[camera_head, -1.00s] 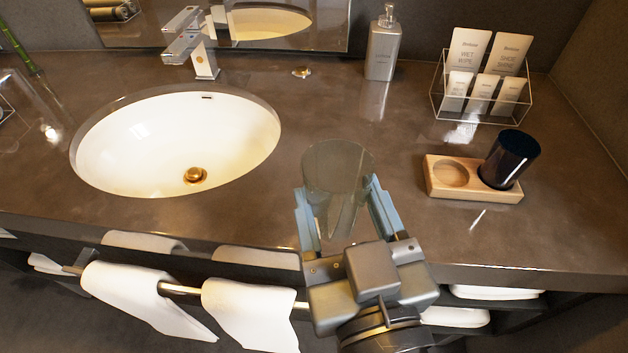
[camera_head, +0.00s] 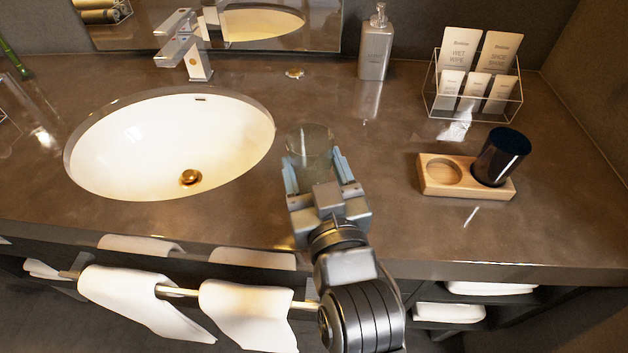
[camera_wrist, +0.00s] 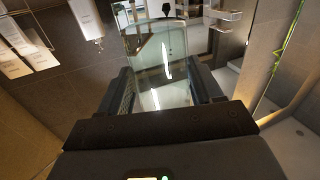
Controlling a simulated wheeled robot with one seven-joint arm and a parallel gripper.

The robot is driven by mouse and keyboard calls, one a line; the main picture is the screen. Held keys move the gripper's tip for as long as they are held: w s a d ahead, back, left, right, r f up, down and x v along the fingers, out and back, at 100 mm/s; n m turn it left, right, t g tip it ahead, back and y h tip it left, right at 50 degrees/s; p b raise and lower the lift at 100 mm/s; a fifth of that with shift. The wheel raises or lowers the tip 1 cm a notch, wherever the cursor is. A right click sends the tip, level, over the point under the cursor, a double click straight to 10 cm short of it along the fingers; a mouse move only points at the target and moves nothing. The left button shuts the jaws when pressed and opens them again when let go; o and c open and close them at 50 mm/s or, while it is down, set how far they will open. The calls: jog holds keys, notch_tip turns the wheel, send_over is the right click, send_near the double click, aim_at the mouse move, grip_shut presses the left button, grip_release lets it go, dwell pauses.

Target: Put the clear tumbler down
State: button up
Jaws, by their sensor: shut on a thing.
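The clear tumbler (camera_head: 309,145) is between the fingers of my gripper (camera_head: 315,172), over the counter just right of the sink in the head view. My gripper is shut on it. In the wrist view the tumbler (camera_wrist: 160,62) stands up between the two dark fingers (camera_wrist: 163,92) of my gripper, and I see through its wall. The head view does not clearly show whether its base touches the counter. The wooden holder (camera_head: 440,186) lies to the right, with an empty round recess at its left and a dark blue cup (camera_head: 502,156) in its right recess.
The sink (camera_head: 130,150) is close on the left, with a chrome faucet (camera_head: 185,48) behind it. A soap dispenser (camera_head: 376,45) and a clear box of packets (camera_head: 474,108) stand at the back. The counter (camera_head: 375,150) between gripper and holder is clear. Towels hang below the front edge.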

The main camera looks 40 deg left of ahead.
jog(key=shift+f, duration=1.8)
jog(key=shift+f, duration=0.1)
jog(key=shift+f, duration=0.15)
jog(key=o, duration=1.4)
jog(key=shift+o, duration=0.2)
jog(key=shift+a, duration=0.1)
jog(key=v, duration=0.6)
jog(key=shift+f+b, duration=0.2)
jog(key=shift+b, duration=0.2)
jog(key=shift+v, duration=0.9)
